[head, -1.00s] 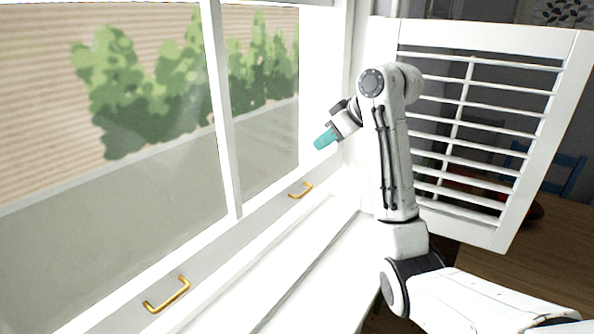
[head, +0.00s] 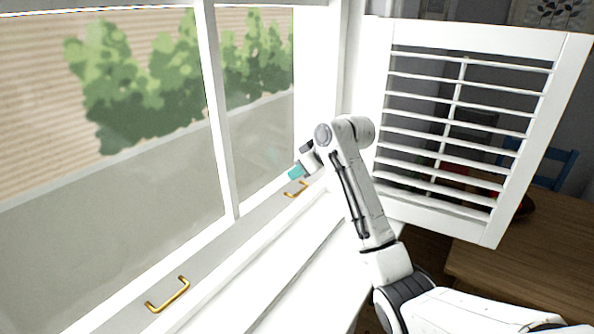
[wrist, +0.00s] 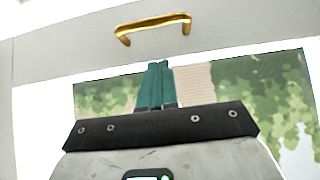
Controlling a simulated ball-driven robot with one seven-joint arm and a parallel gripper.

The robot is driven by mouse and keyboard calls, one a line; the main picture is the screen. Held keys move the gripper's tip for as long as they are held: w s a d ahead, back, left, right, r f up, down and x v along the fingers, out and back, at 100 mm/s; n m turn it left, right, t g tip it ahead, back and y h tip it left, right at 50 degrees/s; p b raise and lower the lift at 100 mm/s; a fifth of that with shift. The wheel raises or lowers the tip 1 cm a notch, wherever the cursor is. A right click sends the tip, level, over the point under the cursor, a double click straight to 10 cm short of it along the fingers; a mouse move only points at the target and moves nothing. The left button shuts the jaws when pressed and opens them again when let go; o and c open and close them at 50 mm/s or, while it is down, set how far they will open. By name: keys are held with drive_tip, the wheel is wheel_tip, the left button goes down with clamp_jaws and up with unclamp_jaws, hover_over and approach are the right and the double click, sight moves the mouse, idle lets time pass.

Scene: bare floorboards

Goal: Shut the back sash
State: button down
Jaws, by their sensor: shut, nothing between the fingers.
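The white window sash (head: 232,240) fills the left of the head view, with a bar between its panes. Its bottom rail carries two brass handles: a near one (head: 168,296) and a far one (head: 297,190). My gripper (head: 295,173), with teal fingers, is just above the far handle in the head view. In the wrist view, the shut, empty fingers (wrist: 157,66) point at the rail beneath a brass handle (wrist: 153,27), apart from it in the picture. I cannot tell whether they touch the sash, or whether there is a gap under it.
A white louvred shutter (head: 515,180) stands swung out at the right, behind my arm. The white sill (head: 285,270) below the sash is clear. A wooden table (head: 500,275) and a blue chair (head: 555,168) are beyond the shutter.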

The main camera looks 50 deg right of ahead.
wheel_tip(320, 180, down, 14)
drive_tip(key=b, duration=0.5)
drive_tip(key=shift+a+f, duration=0.15)
drive_tip(key=shift+f, duration=0.05)
drive_tip(key=shift+s, duration=0.1)
